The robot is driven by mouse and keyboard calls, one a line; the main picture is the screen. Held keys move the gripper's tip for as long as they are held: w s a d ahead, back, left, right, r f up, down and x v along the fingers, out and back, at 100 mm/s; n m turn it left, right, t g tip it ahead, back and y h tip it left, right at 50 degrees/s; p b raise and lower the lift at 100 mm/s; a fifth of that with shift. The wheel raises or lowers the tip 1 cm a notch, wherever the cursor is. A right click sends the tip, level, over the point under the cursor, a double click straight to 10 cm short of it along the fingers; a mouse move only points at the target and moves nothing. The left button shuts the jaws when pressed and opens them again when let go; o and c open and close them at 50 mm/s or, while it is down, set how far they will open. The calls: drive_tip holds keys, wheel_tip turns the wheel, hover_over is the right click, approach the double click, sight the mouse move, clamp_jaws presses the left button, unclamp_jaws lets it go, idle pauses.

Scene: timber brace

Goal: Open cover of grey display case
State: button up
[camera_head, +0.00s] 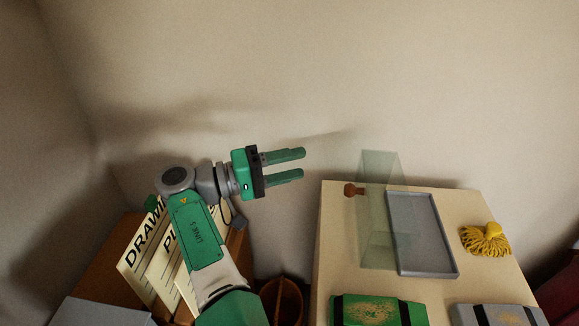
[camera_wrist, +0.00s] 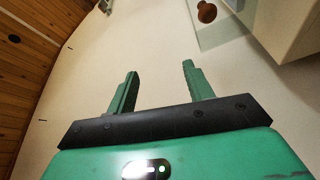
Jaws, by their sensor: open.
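The grey display case's shallow base (camera_head: 424,240) lies on the pale table, its inside bare and uncovered. Its clear greenish cover (camera_head: 378,225) stands upright along the base's left side, swung away from above it. A round brown knob (camera_head: 351,190) sticks out leftward from the cover. My gripper (camera_head: 304,165) is open and empty, left of the knob and apart from it, fingers pointing right. In the wrist view, my gripper's fingers (camera_wrist: 158,82) are spread with nothing between them. The knob (camera_wrist: 206,12) and part of the cover (camera_wrist: 213,33) show at the top right.
A yellow tasselled thing (camera_head: 485,240) lies right of the case. A green box with dark straps (camera_head: 365,311) and a grey one (camera_head: 490,315) sit at the table's front. Upright labelled folders (camera_head: 150,255) stand left, near my arm. A brown bin (camera_head: 283,300) is below.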

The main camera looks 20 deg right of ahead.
wheel_tip(320, 180, up, 7)
drive_tip(key=p, duration=0.4)
drive_tip(key=shift+p, duration=0.35)
drive_tip(key=shift+f, duration=0.15)
drive_tip(key=w+a+f+n+t+y, duration=0.3)
drive_tip(key=w+a+t+y, duration=0.3)
drive_tip(key=a+t, duration=0.35)
drive_tip(key=s+a+r+n+t+y, duration=0.1)
drive_tip(key=a+r+t+y, duration=0.4)
drive_tip(key=a+t, duration=0.15)
drive_tip(key=s+a+r+t+y, duration=0.2)
drive_tip(key=s+r+t+y, duration=0.3)
drive_tip(key=s+r, duration=0.7)
drive_tip(key=s+a+r+t+y, duration=0.15)
drive_tip(key=s+r+t, duration=0.6)
drive_tip(key=s, duration=0.85)
wheel_tip(320, 180, up, 39)
drive_tip(key=g+y+p, duration=0.1)
drive_tip(key=p, duration=3.6)
drive_tip(key=shift+w+a+p, duration=0.15)
drive_tip(key=shift+w+p, duration=0.15)
drive_tip(key=shift+w, duration=0.05)
